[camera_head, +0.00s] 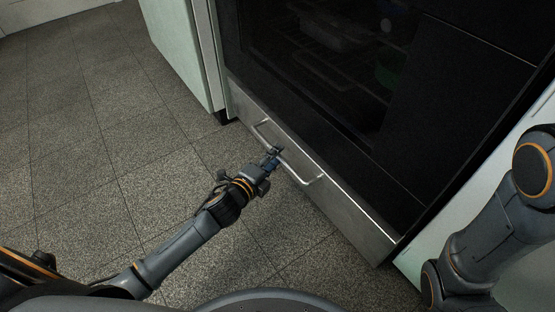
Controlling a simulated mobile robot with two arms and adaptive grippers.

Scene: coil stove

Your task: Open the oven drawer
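The oven drawer (345,215) is the steel panel low on the stove, below the dark oven door (330,75). Its front looks flush with the stove, so it appears closed. Its bar handle (303,177) runs along the front. My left gripper (274,155) is at the middle of the handle, with its fingertips at the bar. The fingers are small and dark here, and I cannot tell whether they are shut on the bar. My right arm shows at the right edge, but its gripper is out of view.
Pale green cabinets stand left (178,45) and right (520,240) of the stove. The speckled tile floor (100,130) is clear in front of the drawer and to the left. Racks and some items show dimly behind the oven glass.

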